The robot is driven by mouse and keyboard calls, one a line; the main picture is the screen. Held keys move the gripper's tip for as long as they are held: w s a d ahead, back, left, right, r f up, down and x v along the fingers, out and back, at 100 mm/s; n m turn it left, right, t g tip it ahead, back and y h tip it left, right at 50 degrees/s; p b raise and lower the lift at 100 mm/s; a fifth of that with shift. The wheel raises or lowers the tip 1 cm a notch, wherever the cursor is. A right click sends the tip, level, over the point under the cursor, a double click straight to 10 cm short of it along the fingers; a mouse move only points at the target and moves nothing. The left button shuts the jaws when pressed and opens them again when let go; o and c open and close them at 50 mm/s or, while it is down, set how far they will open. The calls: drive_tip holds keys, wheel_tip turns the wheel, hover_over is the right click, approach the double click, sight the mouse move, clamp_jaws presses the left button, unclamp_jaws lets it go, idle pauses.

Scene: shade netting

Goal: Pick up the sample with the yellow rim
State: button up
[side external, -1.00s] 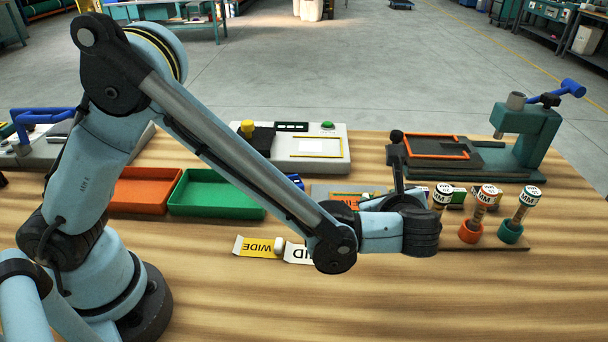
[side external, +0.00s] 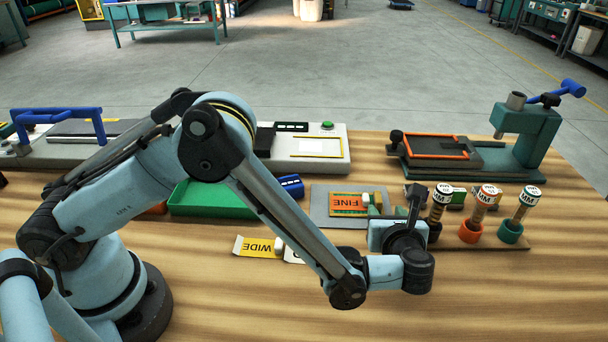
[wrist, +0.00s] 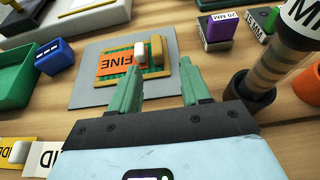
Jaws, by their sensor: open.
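An orange card marked FINE (side external: 348,204) lies on a green sheet with a thin yellowish edge, on a grey board (side external: 318,212). In the wrist view the FINE card (wrist: 115,64) has a white block (wrist: 141,52) and a tan-yellow bar (wrist: 157,49) at its right end. Whether this is the yellow-rimmed sample I cannot tell for sure. My gripper (wrist: 160,82) is open and empty, its green fingertips over the near right part of the board.
Banded posts in cups (side external: 469,222) stand close right of my gripper; one (wrist: 262,80) is near the right finger. A yellow WIDE card (side external: 257,247) and a partly hidden white card lie nearer. A green tray (side external: 205,200) and blue block (side external: 291,186) are left.

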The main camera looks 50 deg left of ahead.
sight(380, 204)
drive_tip(key=x, duration=0.5)
drive_tip(key=shift+s+a+r, duration=0.1)
drive_tip(key=shift+r, duration=0.1)
drive_tip(key=shift+c, duration=0.5)
clamp_jaws()
